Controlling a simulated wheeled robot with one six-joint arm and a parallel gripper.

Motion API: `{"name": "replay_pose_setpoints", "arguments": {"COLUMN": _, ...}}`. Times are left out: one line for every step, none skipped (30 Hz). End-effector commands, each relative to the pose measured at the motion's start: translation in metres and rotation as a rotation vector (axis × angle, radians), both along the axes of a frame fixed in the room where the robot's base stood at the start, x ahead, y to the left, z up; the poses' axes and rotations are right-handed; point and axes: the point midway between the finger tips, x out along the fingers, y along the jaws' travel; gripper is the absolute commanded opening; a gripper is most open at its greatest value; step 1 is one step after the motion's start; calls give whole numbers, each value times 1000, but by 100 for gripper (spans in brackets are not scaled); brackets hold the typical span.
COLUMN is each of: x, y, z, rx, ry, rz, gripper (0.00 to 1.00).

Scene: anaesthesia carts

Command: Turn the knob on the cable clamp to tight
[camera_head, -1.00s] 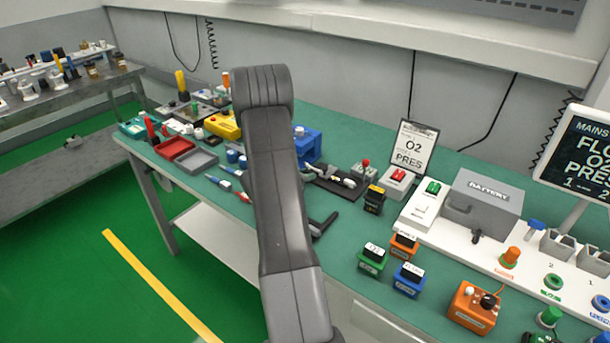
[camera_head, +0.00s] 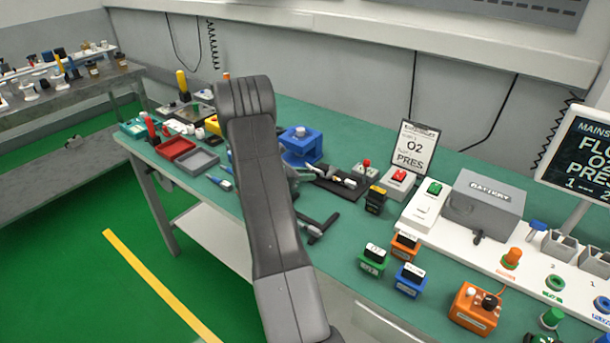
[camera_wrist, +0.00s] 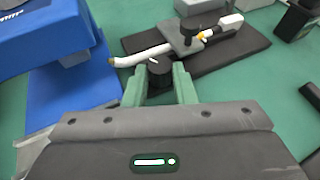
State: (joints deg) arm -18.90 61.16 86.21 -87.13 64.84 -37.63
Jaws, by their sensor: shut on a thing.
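In the wrist view, my gripper (camera_wrist: 162,88) has its two green fingers closed on a dark round knob (camera_wrist: 160,70) with a small white mark on its top. A white cable (camera_wrist: 143,55) with a white plug end lies just beyond the knob on a black base plate (camera_wrist: 240,50). A grey clamp piece (camera_wrist: 180,40) with a dark post crosses over the cable. The knob's lower part is hidden by the fingers. In the head view, the black base plate (camera_head: 325,182) shows right of my arm, which hides most of my gripper.
A blue block (camera_wrist: 45,35) stands close on the left of my gripper; it also shows in the head view (camera_head: 301,143). A black handle-like tool (camera_head: 318,230) lies in front. A yellow-topped black block (camera_head: 375,200) and a red-button box (camera_head: 398,182) stand to the right.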

Motion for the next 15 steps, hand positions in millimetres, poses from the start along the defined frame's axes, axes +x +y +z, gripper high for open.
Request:
{"name": "replay_pose_setpoints", "arguments": {"x": 1, "y": 0, "z": 1, "rx": -1, "ry": -2, "rz": 1, "gripper": 1}}
{"name": "replay_pose_setpoints", "arguments": {"x": 1, "y": 0, "z": 1, "rx": -1, "ry": -2, "rz": 2, "gripper": 1}}
{"name": "replay_pose_setpoints", "arguments": {"x": 1, "y": 0, "z": 1, "rx": -1, "ry": -2, "rz": 2, "gripper": 1}}
{"name": "replay_pose_setpoints", "arguments": {"x": 1, "y": 0, "z": 1, "rx": -1, "ry": -2, "rz": 2, "gripper": 1}}
{"name": "replay_pose_setpoints", "arguments": {"x": 1, "y": 0, "z": 1, "rx": -1, "ry": -2, "rz": 2, "gripper": 1}}
{"name": "replay_pose_setpoints", "arguments": {"x": 1, "y": 0, "z": 1, "rx": -1, "ry": -2, "rz": 2, "gripper": 30}}
{"name": "replay_pose_setpoints", "arguments": {"x": 1, "y": 0, "z": 1, "rx": -1, "ry": -2, "rz": 2, "gripper": 36}}
{"name": "replay_pose_setpoints", "arguments": {"x": 0, "y": 0, "z": 1, "rx": 0, "ry": -1, "rz": 2, "gripper": 42}}
{"name": "replay_pose_setpoints", "arguments": {"x": 0, "y": 0, "z": 1, "rx": 0, "ry": -1, "rz": 2, "gripper": 46}}
{"name": "replay_pose_setpoints", "arguments": {"x": 0, "y": 0, "z": 1, "rx": 0, "ry": -1, "rz": 2, "gripper": 46}}
{"name": "replay_pose_setpoints", "arguments": {"x": 0, "y": 0, "z": 1, "rx": 0, "ry": -1, "rz": 2, "gripper": 46}}
{"name": "replay_pose_setpoints", "arguments": {"x": 0, "y": 0, "z": 1, "rx": 0, "ry": -1, "rz": 2, "gripper": 46}}
{"name": "replay_pose_setpoints", "arguments": {"x": 0, "y": 0, "z": 1, "rx": 0, "ry": -1, "rz": 2, "gripper": 46}}
{"name": "replay_pose_setpoints", "arguments": {"x": 0, "y": 0, "z": 1, "rx": -1, "ry": 0, "rz": 2, "gripper": 46}}
{"name": "replay_pose_setpoints", "arguments": {"x": 0, "y": 0, "z": 1, "rx": -1, "ry": 0, "rz": 2, "gripper": 46}}
